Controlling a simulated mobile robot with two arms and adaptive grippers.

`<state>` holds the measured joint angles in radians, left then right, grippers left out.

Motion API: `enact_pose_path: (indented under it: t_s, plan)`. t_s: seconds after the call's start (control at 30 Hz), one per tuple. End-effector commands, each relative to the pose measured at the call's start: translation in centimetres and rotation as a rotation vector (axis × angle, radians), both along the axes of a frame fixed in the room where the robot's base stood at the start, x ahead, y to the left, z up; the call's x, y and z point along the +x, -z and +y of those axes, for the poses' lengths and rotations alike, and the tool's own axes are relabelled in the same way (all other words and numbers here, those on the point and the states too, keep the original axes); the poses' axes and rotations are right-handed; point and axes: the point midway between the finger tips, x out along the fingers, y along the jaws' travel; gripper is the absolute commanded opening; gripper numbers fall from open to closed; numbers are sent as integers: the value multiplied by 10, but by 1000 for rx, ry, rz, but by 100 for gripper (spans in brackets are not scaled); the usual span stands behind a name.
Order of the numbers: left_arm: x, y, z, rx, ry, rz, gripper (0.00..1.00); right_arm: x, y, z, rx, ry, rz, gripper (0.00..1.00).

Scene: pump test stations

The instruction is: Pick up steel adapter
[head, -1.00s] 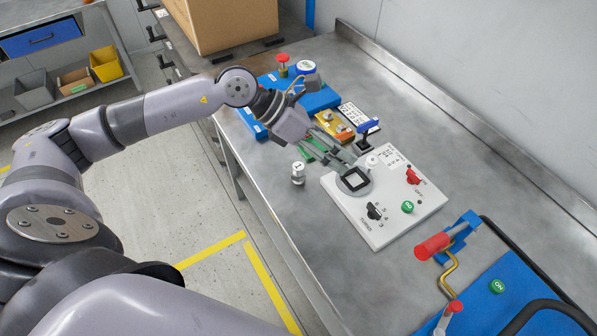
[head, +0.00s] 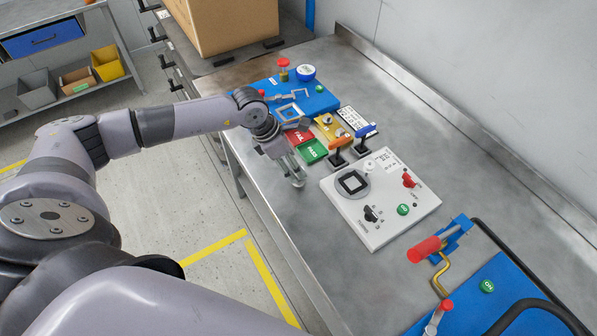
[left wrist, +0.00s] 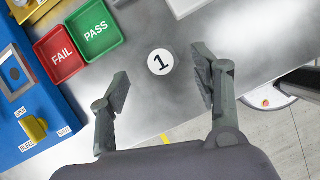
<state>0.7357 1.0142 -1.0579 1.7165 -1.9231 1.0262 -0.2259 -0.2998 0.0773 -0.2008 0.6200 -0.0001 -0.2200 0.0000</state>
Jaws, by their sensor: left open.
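My left gripper (left wrist: 163,80) is open and empty, with one finger on either side of the adapter's line. In the head view my left gripper (head: 293,167) points down close over the adapter (head: 299,183), which its fingers partly hide. I cannot tell whether they touch it. My right gripper is not in view.
A red FAIL tray (head: 299,135) and green PASS tray (head: 313,152) lie close by the gripper. A white test panel (head: 385,220) stands to the right, a blue station (head: 318,103) behind. The bench's front edge is near the adapter; bare steel lies in front.

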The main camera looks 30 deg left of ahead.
Motion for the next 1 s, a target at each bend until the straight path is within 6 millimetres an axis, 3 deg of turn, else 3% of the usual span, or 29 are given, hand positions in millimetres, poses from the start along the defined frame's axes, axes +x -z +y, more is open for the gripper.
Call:
enact_pose_path:
  t_s: [0.2,0.37,0.53,0.8,1.0]
  plan:
    - [2,12,-4,0,-1,3,59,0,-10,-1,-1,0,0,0]
    - [5,34,-8,0,-1,5,59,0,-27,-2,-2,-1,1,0]
    - [11,54,-13,-1,-1,1,59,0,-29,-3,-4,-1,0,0]
    - [11,58,-13,0,0,0,59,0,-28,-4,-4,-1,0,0]
    - [11,57,-13,0,-1,0,45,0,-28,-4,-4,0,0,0]
